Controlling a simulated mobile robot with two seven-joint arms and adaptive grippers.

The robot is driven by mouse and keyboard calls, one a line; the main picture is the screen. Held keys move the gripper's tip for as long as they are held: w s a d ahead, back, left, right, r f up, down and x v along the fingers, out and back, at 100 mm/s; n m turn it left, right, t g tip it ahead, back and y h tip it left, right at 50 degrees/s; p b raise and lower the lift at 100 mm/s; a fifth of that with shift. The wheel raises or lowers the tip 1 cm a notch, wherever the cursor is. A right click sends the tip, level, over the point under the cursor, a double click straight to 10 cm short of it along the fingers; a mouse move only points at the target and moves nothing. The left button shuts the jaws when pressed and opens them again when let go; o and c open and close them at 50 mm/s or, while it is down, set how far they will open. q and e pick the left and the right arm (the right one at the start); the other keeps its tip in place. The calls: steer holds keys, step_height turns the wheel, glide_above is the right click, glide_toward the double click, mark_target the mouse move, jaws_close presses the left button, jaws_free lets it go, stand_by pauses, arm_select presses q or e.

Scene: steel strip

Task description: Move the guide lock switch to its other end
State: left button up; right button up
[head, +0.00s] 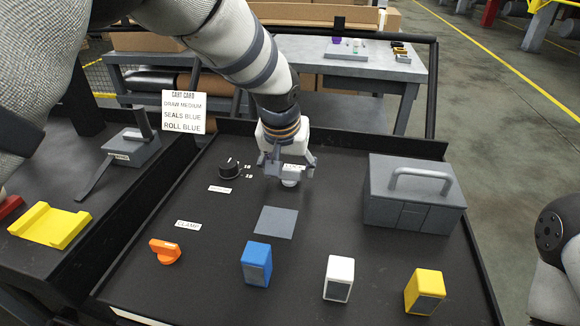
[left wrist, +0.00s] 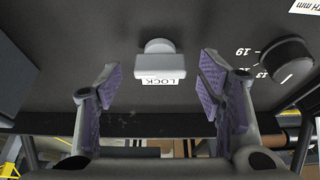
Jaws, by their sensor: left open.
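The guide lock switch is a light grey lever on a round knob, beside a LOCK label. In the left wrist view the switch (left wrist: 160,65) sits between my gripper's fingers, with clear gaps on both sides. In the head view the switch (head: 290,182) is partly hidden by my left gripper (head: 287,165), which hangs over it, pointing down. My left gripper (left wrist: 162,85) is open and empty, its purple finger pads apart. I see no contact with the switch. My right gripper is out of view.
A black dial (head: 230,169) stands left of the switch, also in the wrist view (left wrist: 286,60). A grey toolbox (head: 414,200) is to the right. An orange clamp knob (head: 166,252) and blue (head: 256,263), white (head: 338,278) and yellow (head: 425,290) blocks line the front.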

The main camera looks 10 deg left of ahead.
arm_select(q)
steer(key=shift+w+f, duration=0.2)
steer(key=shift+f, duration=0.05)
steer(key=shift+c, duration=0.3)
steer(key=c, duration=1.1)
